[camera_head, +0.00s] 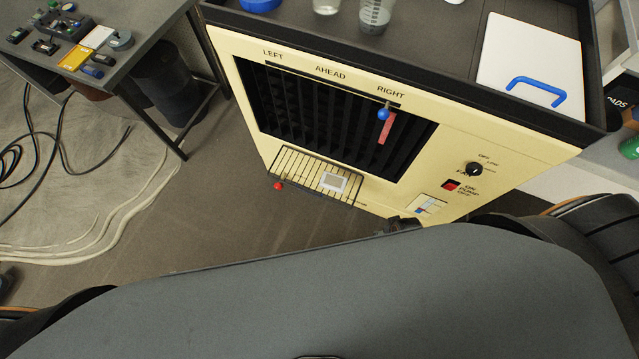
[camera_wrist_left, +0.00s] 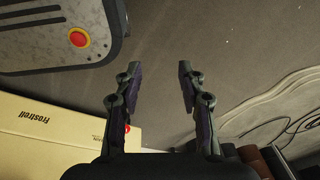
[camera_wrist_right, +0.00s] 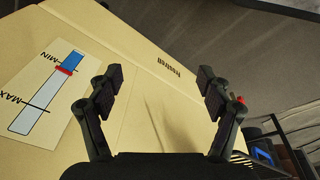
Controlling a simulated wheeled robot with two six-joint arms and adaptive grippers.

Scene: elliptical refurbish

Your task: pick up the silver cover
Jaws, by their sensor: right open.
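I cannot make out a clearly silver cover. A small pale square piece with a grey centre (camera_head: 333,182) lies on the slatted ledge (camera_head: 290,170) of the cream cooler; I cannot tell if it is the cover. A white lid with a blue handle (camera_head: 535,65) lies on the cooler's dark top. My right gripper (camera_wrist_right: 160,85) is open and empty, facing the cream panel near the level gauge (camera_wrist_right: 45,92). A dark part of my right arm shows at the cooler's lower edge in the head view. My left gripper (camera_wrist_left: 158,80) is open and empty above the floor.
The cooler panel (camera_head: 445,140) has a dark louvre opening, a blue-knobbed slider (camera_head: 383,114), a black dial (camera_head: 474,169) and a red switch (camera_head: 452,185). A table with small items (camera_head: 95,45) stands at upper left. Cables (camera_head: 30,155) lie on the floor.

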